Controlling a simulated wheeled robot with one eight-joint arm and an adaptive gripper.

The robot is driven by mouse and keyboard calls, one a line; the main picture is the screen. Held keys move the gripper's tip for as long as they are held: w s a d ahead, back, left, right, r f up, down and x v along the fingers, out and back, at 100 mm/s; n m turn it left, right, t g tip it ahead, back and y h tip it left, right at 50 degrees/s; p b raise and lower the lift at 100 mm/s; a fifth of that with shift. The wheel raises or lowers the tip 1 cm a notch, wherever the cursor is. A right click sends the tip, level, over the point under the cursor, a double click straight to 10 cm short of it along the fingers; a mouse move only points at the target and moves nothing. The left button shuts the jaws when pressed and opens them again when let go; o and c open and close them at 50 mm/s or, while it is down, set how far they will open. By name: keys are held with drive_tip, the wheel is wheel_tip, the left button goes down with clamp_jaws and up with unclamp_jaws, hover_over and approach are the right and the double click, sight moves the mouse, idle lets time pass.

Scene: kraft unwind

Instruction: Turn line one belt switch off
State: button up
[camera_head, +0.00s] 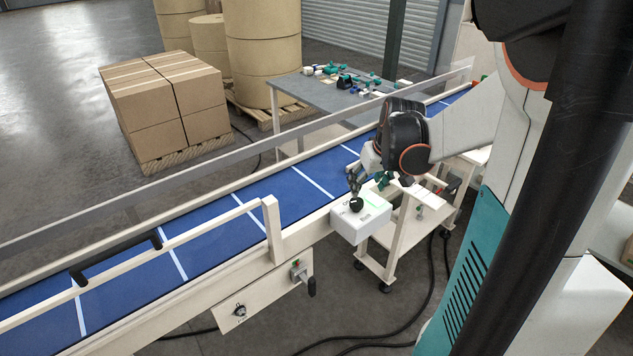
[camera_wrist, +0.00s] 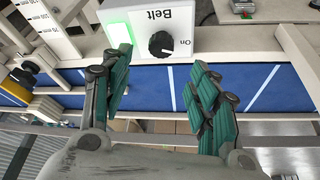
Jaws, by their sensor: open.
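The belt switch box (camera_head: 362,226) is a white box at the near edge of the blue conveyor. A black round knob (camera_head: 356,204) sits on its top. In the wrist view the box shows upside down, with the word Belt, the black knob (camera_wrist: 161,44), an On label beside the knob and a lit green lamp (camera_wrist: 118,33). The knob's pointer direction is hard to tell. My gripper (camera_head: 354,184) is just above the knob. In the wrist view my open gripper (camera_wrist: 158,64) has its green-padded fingers apart, one to each side below the knob, with nothing between them.
The blue conveyor belt (camera_head: 215,236) runs past, with a rail (camera_head: 110,205) along its far side. A small cart (camera_head: 405,236) stands right of the box. A lower panel (camera_head: 240,310) with another knob is at the front. A grey table (camera_head: 315,96) stands behind.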

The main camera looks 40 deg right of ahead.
sight(357, 201)
drive_tip(key=b+x, duration=0.1)
drive_tip(key=x, duration=0.8)
drive_tip(key=shift+w+f+b, duration=0.25)
drive_tip(key=shift+b, duration=0.15)
drive_tip(key=c, duration=1.1)
